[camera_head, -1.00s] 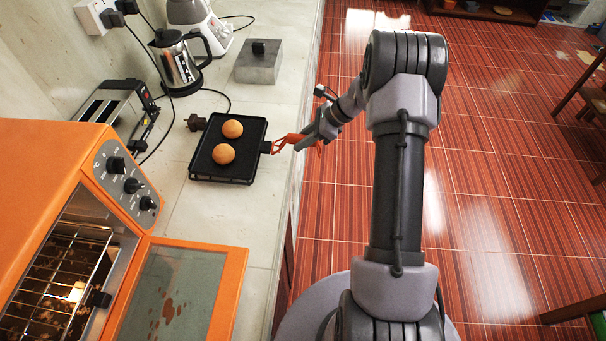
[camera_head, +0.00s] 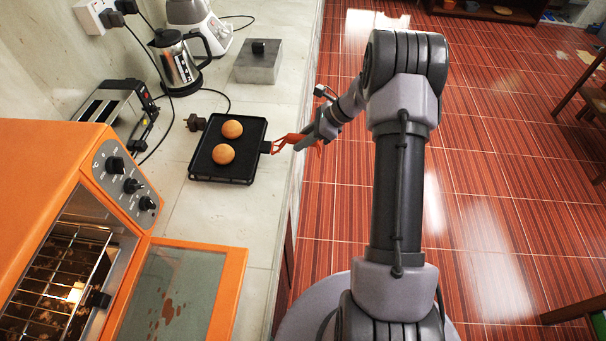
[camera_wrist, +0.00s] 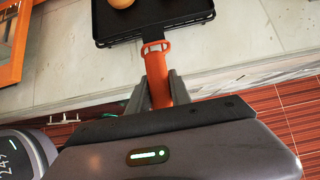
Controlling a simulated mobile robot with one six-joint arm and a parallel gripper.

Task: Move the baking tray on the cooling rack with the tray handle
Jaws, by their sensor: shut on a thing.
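The black baking tray (camera_head: 233,167) with two round buns (camera_head: 223,154) on it sits on the stone counter beside the open orange oven. The orange tray handle (camera_head: 285,142) meets the tray's right side at a small black tab. My gripper (camera_head: 315,139) is at the counter's edge, shut on the handle. In the wrist view, the tray (camera_wrist: 195,14) is at the top, and the handle (camera_wrist: 156,68) runs from its tab down between my gripper's fingers (camera_wrist: 158,92).
The orange oven (camera_head: 50,180) has its glass door (camera_head: 180,290) folded down and a wire rack (camera_head: 62,270) inside. A toaster (camera_head: 115,110), kettle (camera_head: 177,62), blender base (camera_head: 200,30) and grey lidded box (camera_head: 258,65) stand behind. Counter between tray and door is clear.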

